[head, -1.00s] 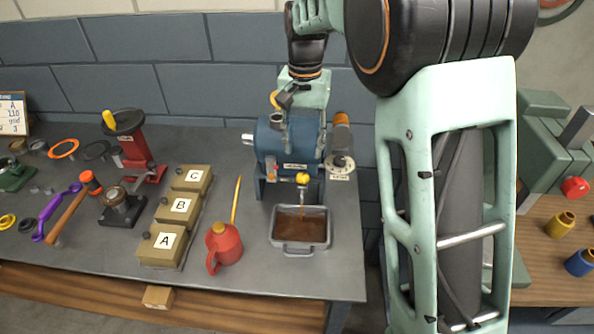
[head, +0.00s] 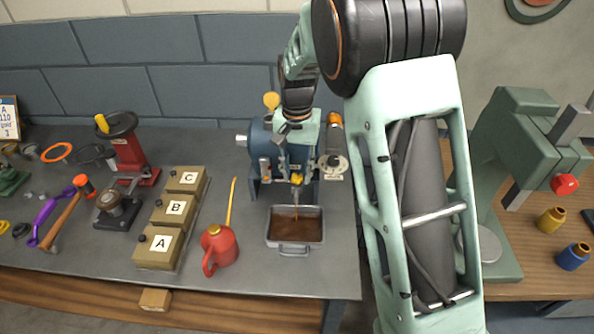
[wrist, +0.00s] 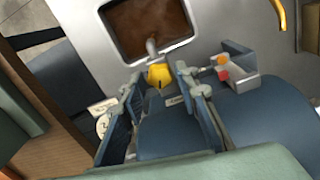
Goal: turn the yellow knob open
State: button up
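The yellow knob (head: 297,179) sits on the front of the blue casing (head: 258,143), above a grey tray (head: 270,240). In the wrist view the knob (wrist: 159,77) lies between the tips of my gripper (wrist: 158,80), with a gap visible on each side. My gripper (head: 290,168) is open and reaches down in front of the casing. A thin brown stream (head: 296,208) runs below the knob into the tray, which holds brown liquid (head: 295,229). My arm hides part of the casing's top.
A red oil can (head: 220,247) stands left of the tray. Boxes marked A, B and C (head: 160,246) stand further left, with a red press (head: 128,148) behind. An orange-topped cylinder (head: 335,125) rises beside the casing. A green machine (head: 500,150) stands at the right.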

aim_at(297, 176)
grip_shut()
jog(key=shift+n+b, duration=0.5)
jog(key=shift+n, duration=1.2)
jog(key=shift+o, duration=2.1)
grip_release()
notch_tip(297, 176, up, 12)
